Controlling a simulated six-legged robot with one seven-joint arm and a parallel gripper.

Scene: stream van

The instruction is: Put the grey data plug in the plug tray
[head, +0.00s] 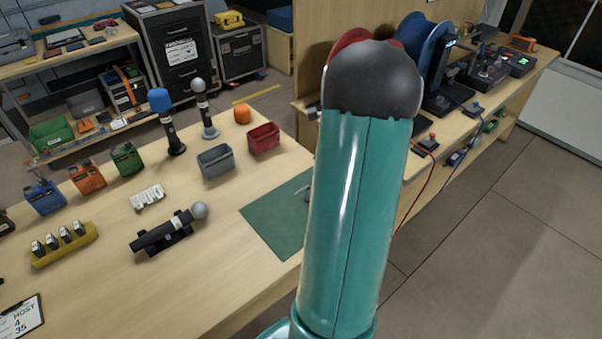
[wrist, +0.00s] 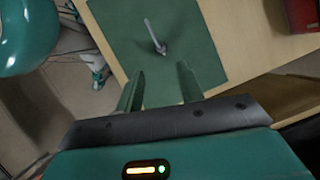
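The grey data plug (wrist: 158,45) lies on the green mat, a slim grey piece with a thicker end toward my gripper. In the head view only a bit of it (head: 308,193) shows beside my teal arm. My gripper (wrist: 159,82) is open, with nothing between its fingers. The plug is beyond the fingertips, roughly in line with the gap. My arm hides the gripper in the head view. A grey open bin (head: 216,170) and a red open bin (head: 264,147) stand behind the mat; I cannot tell which is the plug tray.
The green mat (head: 262,222) lies at the table's right edge. A microphone on a cradle (head: 165,235), a white block (head: 147,199), standing microphones (head: 172,135) and coloured packs (head: 88,179) are left of it. The red bin shows in the wrist view (wrist: 303,14).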

